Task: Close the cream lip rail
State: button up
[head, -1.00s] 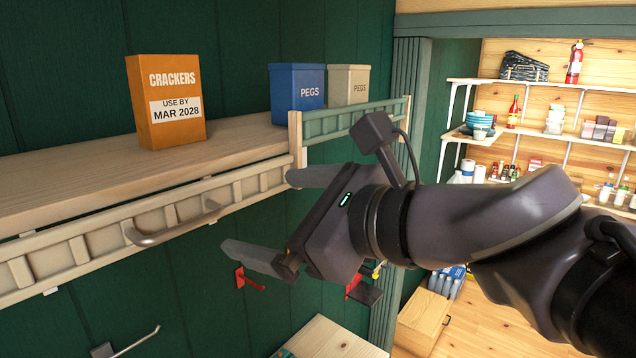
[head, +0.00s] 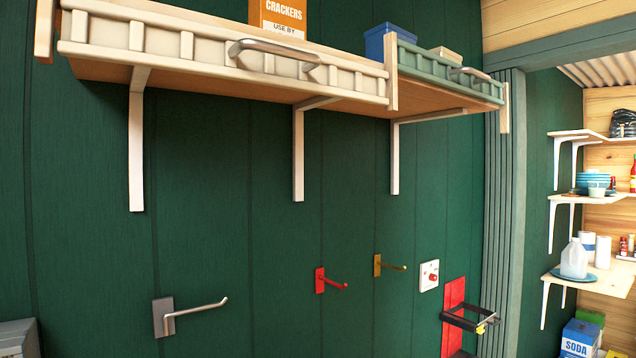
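The cream lip rail (head: 205,47) runs along the front of the left part of the wall shelf, at the top left of the head view. It has a slatted face and a metal bow handle (head: 272,50). At the shared post (head: 392,72) its top edge sits lower than that of the green rail (head: 440,67). The view is from below, so any gap to the shelf board and the shelf's top are hidden. My gripper and arm are not in view.
The orange crackers box (head: 280,16) and blue pegs box (head: 388,41) show above the rails. White brackets (head: 136,150) hold the shelf. Hooks (head: 190,312) and a dark holder (head: 470,320) stick out from the green wall below. A doorway opens at right.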

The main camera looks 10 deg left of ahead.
aim_at(94, 30)
jog(key=j+u, duration=0.2)
jog(key=u, duration=0.9)
jog(key=k+j, duration=0.05)
